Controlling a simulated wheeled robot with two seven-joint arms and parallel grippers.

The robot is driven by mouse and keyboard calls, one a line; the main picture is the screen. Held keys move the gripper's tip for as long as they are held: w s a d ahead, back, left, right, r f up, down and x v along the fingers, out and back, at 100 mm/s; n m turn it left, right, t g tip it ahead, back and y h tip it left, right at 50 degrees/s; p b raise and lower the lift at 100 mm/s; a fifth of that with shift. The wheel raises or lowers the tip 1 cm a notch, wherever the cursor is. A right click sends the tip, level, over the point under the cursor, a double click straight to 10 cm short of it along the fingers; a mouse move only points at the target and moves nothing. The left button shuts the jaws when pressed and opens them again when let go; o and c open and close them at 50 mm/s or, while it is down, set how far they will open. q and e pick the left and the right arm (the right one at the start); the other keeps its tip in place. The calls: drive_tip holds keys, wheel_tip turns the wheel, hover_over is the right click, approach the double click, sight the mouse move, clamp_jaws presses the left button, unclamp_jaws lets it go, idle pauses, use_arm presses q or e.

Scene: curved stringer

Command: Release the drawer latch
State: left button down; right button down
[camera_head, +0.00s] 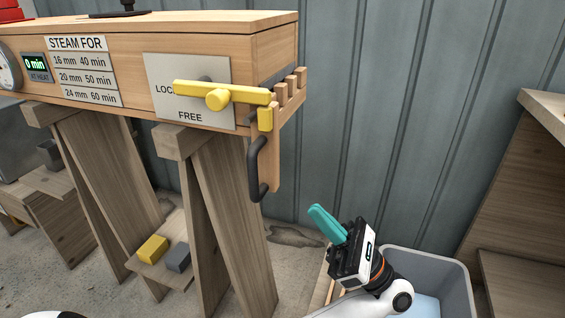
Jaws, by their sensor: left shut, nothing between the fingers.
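A yellow latch lever (240,94) with a round knob lies nearly level across a pale plate (160,70) on the front of a wooden box. The plate reads "FREE" below the lever and "LOC…" beside it, the rest covered. The lever's right end reaches the box's right edge, just above a small yellow block (265,119). A dark handle (254,172) hangs on a wooden piece below that. My left gripper (326,224), with teal fingers, is shut and empty, below and right of the handle, apart from it. My right gripper is not in view.
The wooden box (130,105) rests on wooden trestles (232,220). A low shelf holds a yellow block (152,248) and a grey block (178,257). A grey bin (440,270) stands behind my left arm. A wooden bench (510,200) is at right.

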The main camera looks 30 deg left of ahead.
use_arm(q)
approach(263, 131)
drive_tip(key=a+r, duration=0.3)
drive_tip(key=a, duration=0.2)
drive_tip(key=shift+s+d+r, duration=0.15)
drive_tip(key=shift+d+r, duration=0.1)
drive_tip(key=shift+r, duration=0.15)
drive_tip(key=shift+t, duration=0.3)
